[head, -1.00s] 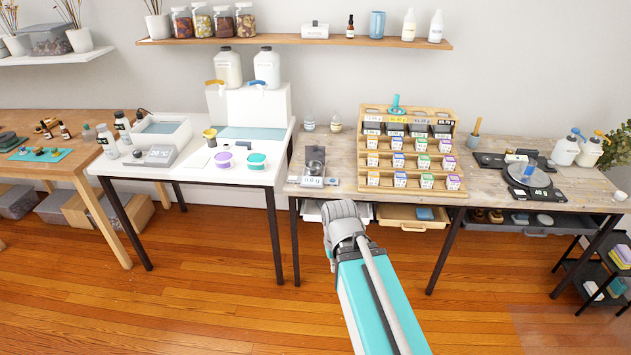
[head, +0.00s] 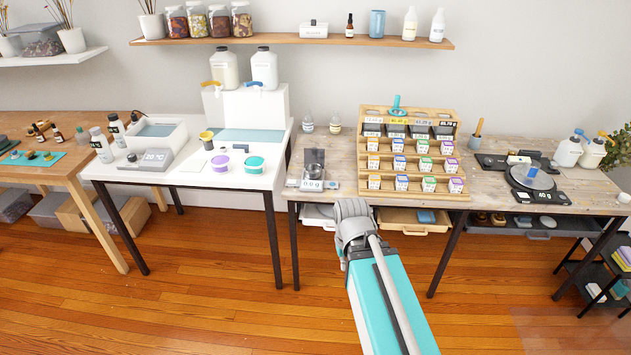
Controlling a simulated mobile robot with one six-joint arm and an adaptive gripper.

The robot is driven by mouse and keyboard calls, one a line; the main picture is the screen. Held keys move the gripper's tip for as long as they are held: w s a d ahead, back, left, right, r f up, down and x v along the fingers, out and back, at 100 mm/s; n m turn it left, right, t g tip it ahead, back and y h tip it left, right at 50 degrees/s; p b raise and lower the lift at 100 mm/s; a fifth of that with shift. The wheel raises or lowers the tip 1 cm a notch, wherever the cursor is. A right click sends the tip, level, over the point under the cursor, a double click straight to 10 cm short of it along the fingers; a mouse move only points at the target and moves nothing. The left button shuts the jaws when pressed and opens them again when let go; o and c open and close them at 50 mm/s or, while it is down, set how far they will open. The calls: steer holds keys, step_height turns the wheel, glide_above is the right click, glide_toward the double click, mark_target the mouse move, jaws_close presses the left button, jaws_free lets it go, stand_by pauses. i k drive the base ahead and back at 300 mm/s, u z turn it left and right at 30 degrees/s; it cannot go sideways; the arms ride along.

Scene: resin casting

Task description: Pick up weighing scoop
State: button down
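I cannot single out the weighing scoop with certainty. A small dark metal cup or scoop-like piece (head: 314,172) sits on the small scale (head: 311,185) at the left end of the wooden bench. A teal object (head: 396,104) stands on top of the wooden tiered rack (head: 366,141); its exact shape is too small to tell. A blue piece (head: 531,172) shows on the round-plate scale (head: 541,183) at the right.
The wooden bench (head: 340,152) has free room between the small scale and the rack. The rack holds several small labelled boxes. White jugs (head: 568,150) stand at the right. The white table (head: 180,182) at the left bears tubs and bottles. The floor (head: 215,290) in front is clear.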

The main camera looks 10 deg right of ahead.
mark_target(235, 146)
steer(key=i, duration=0.9)
steer(key=u, duration=0.05)
